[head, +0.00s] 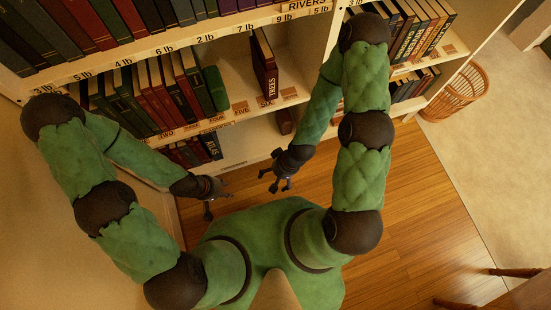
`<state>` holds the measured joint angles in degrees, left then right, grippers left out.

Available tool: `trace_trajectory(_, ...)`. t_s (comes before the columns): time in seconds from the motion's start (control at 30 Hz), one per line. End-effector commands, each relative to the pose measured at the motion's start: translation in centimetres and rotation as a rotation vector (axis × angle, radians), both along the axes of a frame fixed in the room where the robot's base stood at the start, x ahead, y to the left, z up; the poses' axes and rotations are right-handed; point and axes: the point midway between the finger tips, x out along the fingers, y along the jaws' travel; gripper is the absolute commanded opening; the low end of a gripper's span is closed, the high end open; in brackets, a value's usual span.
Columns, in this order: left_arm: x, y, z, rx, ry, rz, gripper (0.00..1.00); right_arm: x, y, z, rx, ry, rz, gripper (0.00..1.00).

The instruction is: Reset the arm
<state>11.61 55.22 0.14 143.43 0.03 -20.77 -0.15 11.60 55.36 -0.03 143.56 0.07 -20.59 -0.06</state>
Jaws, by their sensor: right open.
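My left arm (72,160) comes in from the left, bent at the elbow, with its forearm reaching right along the front of the shelves. My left gripper (219,203) is empty, with its fingers spread apart, above the floor near the lower shelf. My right arm (365,130) rises on the right and bends back so its forearm slopes down to the left. My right gripper (276,183) is open and empty, a little right of the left gripper. The two grippers are apart and touch no book that I can see.
A bookcase (245,165) with labelled shelves spans the back. Several books (150,92) stand on the middle shelf, with a dark red "TREES" book (264,66) apart. A wicker basket (455,92) stands right. Wooden floor (415,220) is clear to the right; wooden furniture (490,290) shows lower right.

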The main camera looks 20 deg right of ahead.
Motion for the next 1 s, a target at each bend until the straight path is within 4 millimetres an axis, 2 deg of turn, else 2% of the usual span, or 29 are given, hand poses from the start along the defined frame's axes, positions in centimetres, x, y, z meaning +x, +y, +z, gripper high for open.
trace_trajectory(0.27,0.0,0.0,0.3,0.000,0.000,0.000,0.40,0.1,0.0,0.3,-0.001,-0.003,0.000,0.98)
trace_trajectory(0.53,0.0,0.0,3.7,0.000,0.000,0.000,0.40,0.1,0.0,3.7,-0.001,-0.005,0.000,0.98)
trace_trajectory(1.0,0.0,0.0,3.7,0.000,0.000,0.000,0.40,0.1,0.0,3.7,-0.001,-0.005,0.000,0.98)
